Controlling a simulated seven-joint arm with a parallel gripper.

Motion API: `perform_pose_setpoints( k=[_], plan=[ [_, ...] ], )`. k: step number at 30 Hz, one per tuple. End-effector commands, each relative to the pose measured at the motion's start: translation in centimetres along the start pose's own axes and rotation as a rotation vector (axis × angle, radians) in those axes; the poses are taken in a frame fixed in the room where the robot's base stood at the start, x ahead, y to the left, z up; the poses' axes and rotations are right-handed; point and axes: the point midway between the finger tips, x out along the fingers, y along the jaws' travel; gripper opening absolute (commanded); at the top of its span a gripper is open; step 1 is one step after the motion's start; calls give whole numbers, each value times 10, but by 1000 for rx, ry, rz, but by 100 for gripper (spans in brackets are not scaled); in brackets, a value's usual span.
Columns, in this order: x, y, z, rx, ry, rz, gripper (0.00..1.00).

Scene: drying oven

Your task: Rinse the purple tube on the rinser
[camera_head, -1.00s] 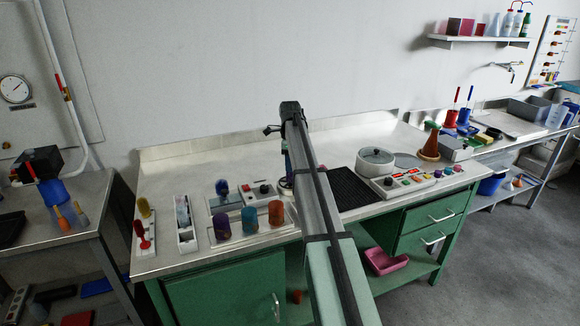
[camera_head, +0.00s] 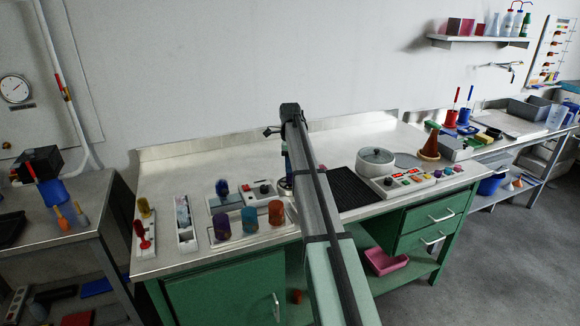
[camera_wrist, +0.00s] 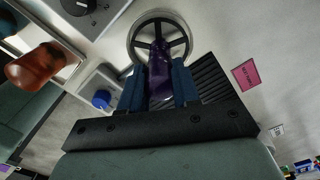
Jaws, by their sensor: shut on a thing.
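In the wrist view, the dark purple tube (camera_wrist: 159,82) is between the two blue fingers of my gripper (camera_wrist: 160,88), which is shut on it. The tube's far end lies over the middle of a round spoked ring (camera_wrist: 183,26), which looks like the rinser. I cannot tell whether the tube touches it. In the head view, the ring (camera_head: 286,184) shows only in part beside my arm, and my arm hides most of the gripper and the tube.
Purple, blue and orange containers (camera_head: 276,212) stand in a tray left of my arm. A control box with a dark knob (camera_head: 264,188) is behind them. A black ribbed mat (camera_head: 352,188) and a round pot (camera_head: 375,161) are to the right. The back of the bench is clear.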

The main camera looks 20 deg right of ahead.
Motion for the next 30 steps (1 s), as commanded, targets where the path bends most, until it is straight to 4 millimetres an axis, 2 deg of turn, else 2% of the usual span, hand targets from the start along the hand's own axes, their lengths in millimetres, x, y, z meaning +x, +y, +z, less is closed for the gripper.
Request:
perform_pose_setpoints(
  k=[30],
  plan=[
    [6, 0, 0, 0, 0, 1, 0]
  ],
)
